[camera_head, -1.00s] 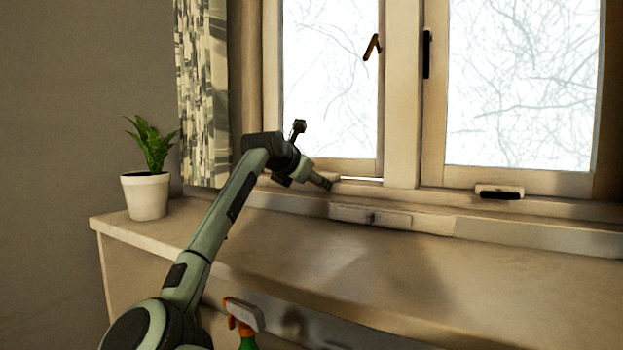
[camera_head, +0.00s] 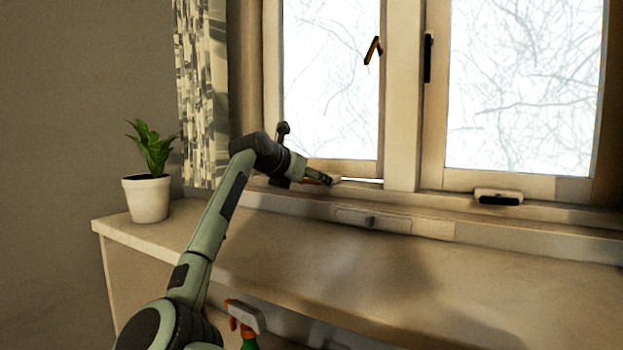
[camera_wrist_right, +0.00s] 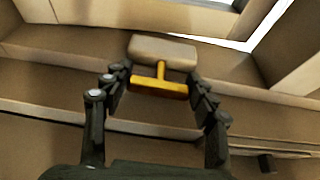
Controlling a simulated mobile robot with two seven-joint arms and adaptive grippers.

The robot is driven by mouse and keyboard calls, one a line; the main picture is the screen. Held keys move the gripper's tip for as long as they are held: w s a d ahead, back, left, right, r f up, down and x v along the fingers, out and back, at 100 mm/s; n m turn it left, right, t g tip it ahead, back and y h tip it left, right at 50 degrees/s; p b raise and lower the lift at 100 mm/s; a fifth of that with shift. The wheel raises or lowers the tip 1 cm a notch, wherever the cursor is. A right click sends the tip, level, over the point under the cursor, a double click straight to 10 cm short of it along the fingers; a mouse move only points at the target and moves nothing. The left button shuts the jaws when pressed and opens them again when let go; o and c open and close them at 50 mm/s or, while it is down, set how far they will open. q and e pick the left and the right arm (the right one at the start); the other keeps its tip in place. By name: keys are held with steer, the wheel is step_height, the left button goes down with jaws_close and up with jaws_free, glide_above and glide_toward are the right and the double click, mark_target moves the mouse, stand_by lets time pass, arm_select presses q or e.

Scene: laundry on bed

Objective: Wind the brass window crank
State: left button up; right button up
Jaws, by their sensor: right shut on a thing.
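The brass window crank (camera_wrist_right: 158,86) shows in the right wrist view as a yellow T-shaped handle on a pale base (camera_wrist_right: 162,50) mounted at the sill. My right gripper (camera_wrist_right: 160,76) has one finger at each end of the crossbar and is shut on it. In the head view my right gripper (camera_head: 323,178) is at the foot of the left window sash (camera_head: 345,168), and it hides most of the crank. A thin bright gap shows under that sash. My left gripper is not in view.
A potted plant (camera_head: 148,190) stands on the left end of the ledge (camera_head: 300,250), beside a patterned curtain (camera_head: 200,100). A spray bottle (camera_head: 247,325) is at the bottom, near my arm. A dark-handled fitting (camera_head: 498,197) sits under the right window. The ledge is mostly clear.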

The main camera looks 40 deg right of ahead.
steer(key=o, duration=1.2)
steer(key=shift+c, duration=0.2)
steer(key=shift+a, duration=0.1)
steer(key=v, duration=1.2)
